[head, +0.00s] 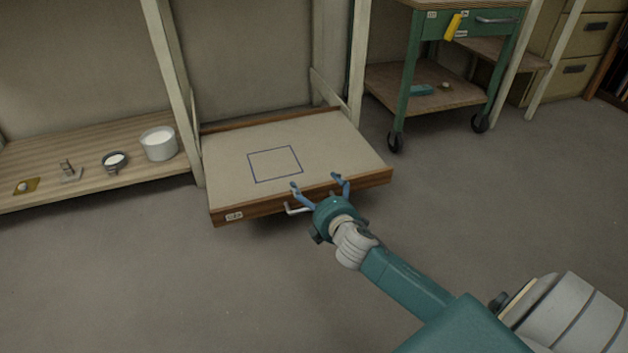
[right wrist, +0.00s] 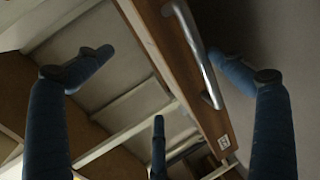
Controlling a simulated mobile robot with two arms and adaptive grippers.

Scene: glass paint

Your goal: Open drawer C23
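A low, wide drawer (head: 225,160) has a pale top with a blue square outline and a brown wooden front (head: 250,209). A small label (head: 234,216) sits at the front's left end; I cannot read it. A pale metal bar handle (head: 293,210) is on the front, partly hidden by my right gripper (head: 318,183). That gripper is open, its blue fingers spread at the drawer front. In the right wrist view the handle (right wrist: 197,55) lies between the spread fingers, nearer the right one, with no grip closed on it. My left gripper is out of view.
A wooden shelf (head: 90,190) at left holds a white pot (head: 158,144), a small dark bowl (head: 115,161) and small items. A green wheeled cart (head: 412,75) stands at the back right. The floor (head: 180,280) in front is clear.

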